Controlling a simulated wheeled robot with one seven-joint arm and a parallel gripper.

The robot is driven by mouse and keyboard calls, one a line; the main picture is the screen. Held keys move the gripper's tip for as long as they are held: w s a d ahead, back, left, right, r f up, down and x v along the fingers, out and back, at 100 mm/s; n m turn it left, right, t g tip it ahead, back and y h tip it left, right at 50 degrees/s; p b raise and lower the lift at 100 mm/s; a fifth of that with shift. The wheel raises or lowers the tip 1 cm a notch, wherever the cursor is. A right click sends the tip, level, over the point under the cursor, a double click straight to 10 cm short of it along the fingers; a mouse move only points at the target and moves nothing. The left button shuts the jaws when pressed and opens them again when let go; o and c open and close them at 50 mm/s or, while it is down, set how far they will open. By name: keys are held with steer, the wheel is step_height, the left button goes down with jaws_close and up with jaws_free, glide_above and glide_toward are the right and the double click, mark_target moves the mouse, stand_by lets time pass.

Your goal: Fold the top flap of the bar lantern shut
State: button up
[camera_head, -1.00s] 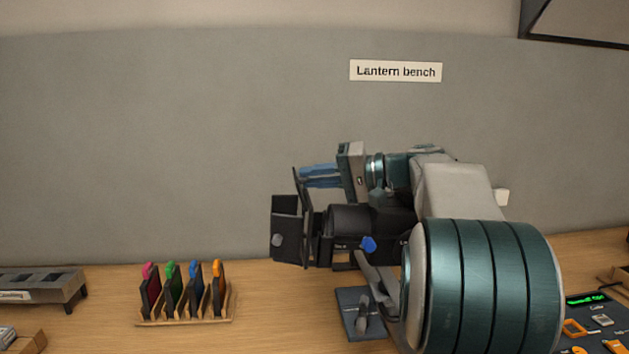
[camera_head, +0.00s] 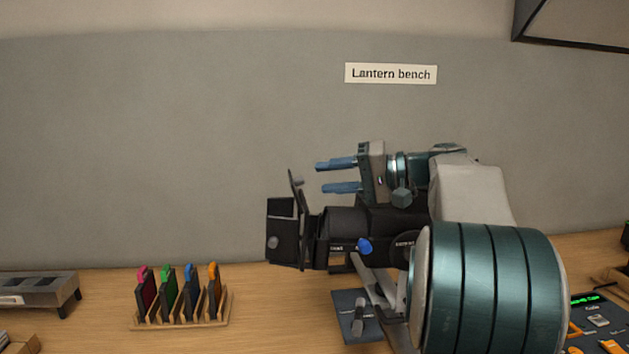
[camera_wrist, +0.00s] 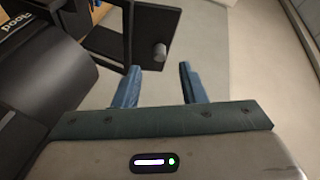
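The black bar lantern (camera_head: 350,225) stands on the bench, lens end to the left. Its top flap (camera_head: 299,205) stands up steeply from the front edge, with a small grey knob near its top. My gripper (camera_head: 320,177) is above the lantern barrel, to the right of the flap and apart from it. Its two blue fingers point left, spread and empty. In the wrist view the gripper (camera_wrist: 160,67) shows a clear gap between the fingers. A dark plate with a grey knob, apparently the top flap (camera_wrist: 152,30), lies just beyond the fingertips.
A side flap (camera_head: 282,225) with a knob sits open at the lantern's front. A blue knob (camera_head: 364,246) is on its side. A wooden rack (camera_head: 185,320) of coloured filters stands to the left. A control desk (camera_head: 600,320) is at right.

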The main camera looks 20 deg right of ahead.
steer(key=v, duration=0.9)
steer(key=shift+s+d, duration=0.1)
steer(key=shift+d, duration=0.05)
steer(key=shift+o, duration=0.3)
